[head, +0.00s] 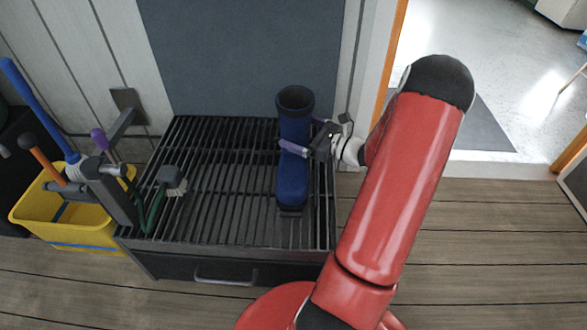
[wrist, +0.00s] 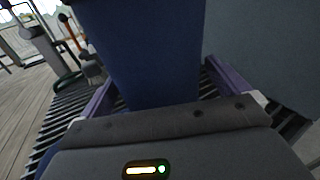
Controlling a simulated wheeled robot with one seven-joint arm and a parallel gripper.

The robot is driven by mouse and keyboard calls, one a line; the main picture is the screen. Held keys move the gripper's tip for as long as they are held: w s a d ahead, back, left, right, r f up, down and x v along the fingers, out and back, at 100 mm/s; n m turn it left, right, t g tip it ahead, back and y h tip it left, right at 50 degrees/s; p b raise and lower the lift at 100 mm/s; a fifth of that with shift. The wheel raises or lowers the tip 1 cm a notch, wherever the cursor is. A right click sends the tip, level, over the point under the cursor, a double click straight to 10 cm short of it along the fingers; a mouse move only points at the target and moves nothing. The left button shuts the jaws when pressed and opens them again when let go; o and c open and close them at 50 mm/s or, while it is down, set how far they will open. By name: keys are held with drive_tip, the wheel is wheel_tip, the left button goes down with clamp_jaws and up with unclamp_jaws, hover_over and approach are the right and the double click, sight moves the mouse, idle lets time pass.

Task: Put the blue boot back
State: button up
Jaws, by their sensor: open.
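The blue boot (head: 293,180) stands upright on the black slatted rack (head: 222,165), near its right side, with its dark open top upward and its toe toward the front. My gripper (head: 302,136) is at the boot's upper shaft, reaching in from the right. Its purple fingers are open, one on each side of the shaft. In the wrist view the blue shaft (wrist: 145,50) fills the space between the two fingers (wrist: 160,95). I cannot tell whether either finger touches the boot.
A yellow bucket (head: 75,222) with long-handled tools stands left of the rack. A green-handled brush (head: 170,180) is at the rack's left side. A grey panel (head: 245,60) rises behind. A drawer with a handle (head: 226,275) is below the slats. The doorway is at the right.

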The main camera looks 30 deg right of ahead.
drive_tip(key=shift+w+a, duration=0.2)
drive_tip(key=shift+w, duration=0.3)
drive_tip(key=c, duration=1.9)
drive_tip(key=shift+c, duration=0.2)
drive_tip(key=shift+r, duration=0.15)
